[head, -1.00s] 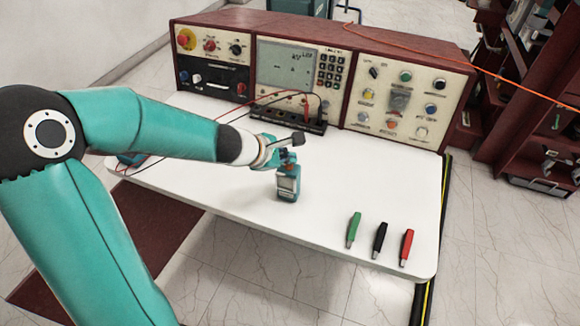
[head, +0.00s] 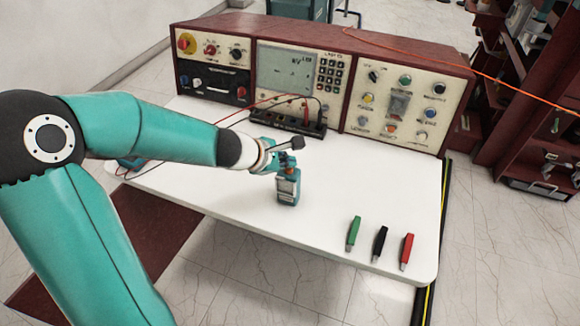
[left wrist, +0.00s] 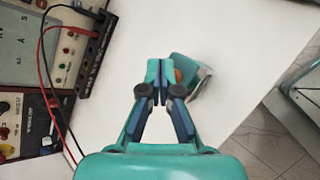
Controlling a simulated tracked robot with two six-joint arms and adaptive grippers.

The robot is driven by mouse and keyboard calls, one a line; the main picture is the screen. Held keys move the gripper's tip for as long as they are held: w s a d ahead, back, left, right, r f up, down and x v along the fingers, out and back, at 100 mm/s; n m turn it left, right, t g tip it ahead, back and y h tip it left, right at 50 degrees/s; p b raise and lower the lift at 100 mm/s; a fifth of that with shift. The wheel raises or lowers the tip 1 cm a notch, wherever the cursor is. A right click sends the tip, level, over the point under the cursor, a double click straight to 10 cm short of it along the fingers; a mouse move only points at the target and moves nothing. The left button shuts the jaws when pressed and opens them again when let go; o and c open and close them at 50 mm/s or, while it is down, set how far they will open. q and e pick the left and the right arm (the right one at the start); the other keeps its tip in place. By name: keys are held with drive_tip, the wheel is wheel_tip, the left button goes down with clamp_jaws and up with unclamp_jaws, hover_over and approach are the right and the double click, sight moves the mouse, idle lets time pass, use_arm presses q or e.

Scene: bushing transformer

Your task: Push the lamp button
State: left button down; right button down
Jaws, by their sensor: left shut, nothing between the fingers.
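A small teal hand-held device (head: 288,190) stands on the white table. It also shows in the left wrist view (left wrist: 202,85), with an orange round part (left wrist: 178,76) on it that looks like a button. I cannot tell for certain whether this is the lamp button, as no label is readable. My left gripper (head: 285,168) is just above the device in the head view. In the left wrist view its fingertips (left wrist: 159,70) are closed together, empty, and overlap the device's left edge; I cannot tell whether they touch it. My right gripper is not in view.
A maroon console (head: 320,70) with knobs, a screen and coloured buttons (head: 398,105) stands at the table's back. Red and black cables run to a black terminal block (head: 290,122). Green, black and red clips (head: 380,243) lie front right. The white table (head: 350,180) is otherwise mostly clear.

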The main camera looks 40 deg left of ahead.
sight(287, 170)
use_arm(q)
drive_tip(key=shift+f, duration=0.1)
drive_tip(key=shift+f+b, duration=0.3)
drive_tip(key=shift+b, duration=0.2)
idle(0.3)
drive_tip(key=shift+r+p, duration=0.5)
wheel_tip(287, 170, up, 6)
drive_tip(key=p, duration=0.5)
drive_tip(key=shift+p, duration=0.4)
